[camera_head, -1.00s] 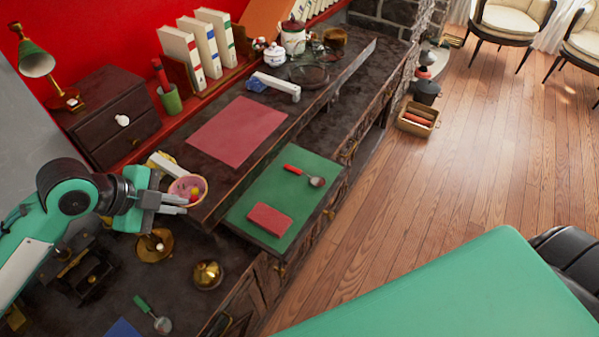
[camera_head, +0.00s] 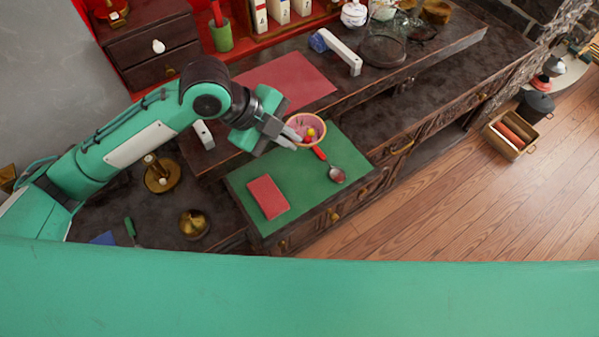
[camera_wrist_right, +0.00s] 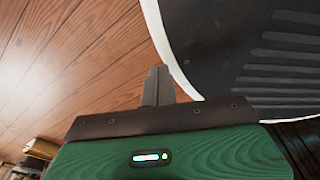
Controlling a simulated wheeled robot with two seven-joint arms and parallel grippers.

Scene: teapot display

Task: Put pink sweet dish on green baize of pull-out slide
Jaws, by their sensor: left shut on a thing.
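The pink sweet dish (camera_head: 301,121), with yellow and red sweets in it, is in the head view. My left gripper (camera_head: 290,137) is shut on its left side and holds it over the far edge of the green baize (camera_head: 312,188). The dish looks raised, but its exact height is hard to tell. The baize covers the pull-out slide, which sticks out from the dark desk. My right gripper (camera_wrist_right: 158,86) shows in the right wrist view with its fingers together and nothing between them, over the wooden floor and beside my black base.
A red block (camera_head: 268,197) lies on the baize's left part, and a red-handled spoon (camera_head: 331,168) lies at its right. A pink mat (camera_head: 290,82) lies behind on the raised shelf. A brass bowl (camera_head: 193,224) stands left of the slide. The baize between block and spoon is bare.

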